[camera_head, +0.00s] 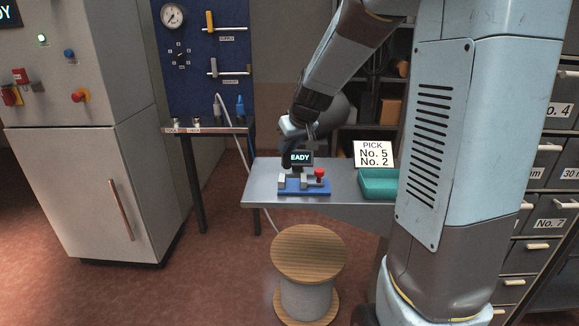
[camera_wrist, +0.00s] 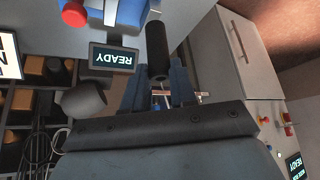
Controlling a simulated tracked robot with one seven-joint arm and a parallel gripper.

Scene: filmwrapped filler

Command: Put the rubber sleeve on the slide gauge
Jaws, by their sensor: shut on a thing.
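The rubber sleeve (camera_wrist: 156,50) appears as a black cylinder between the two blue fingers of my gripper (camera_wrist: 157,76) in the wrist view. My gripper is shut on it. What looks like the slide gauge (camera_head: 303,188) has a blue base, grey blocks and a red knob, and stands on the grey table in the head view. Part of it shows at the top of the wrist view (camera_wrist: 122,12). In the head view my gripper is over the gauge's left part, and its fingers are mostly hidden. I cannot tell whether the sleeve touches the gauge.
A small READY display (camera_head: 300,157) stands behind the gauge. A teal tray (camera_head: 378,184) and a PICK sign (camera_head: 374,154) are to the right on the table (camera_head: 258,190). A wooden-topped spool (camera_head: 308,254) stands on the floor in front. A grey cabinet (camera_head: 85,190) is at left.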

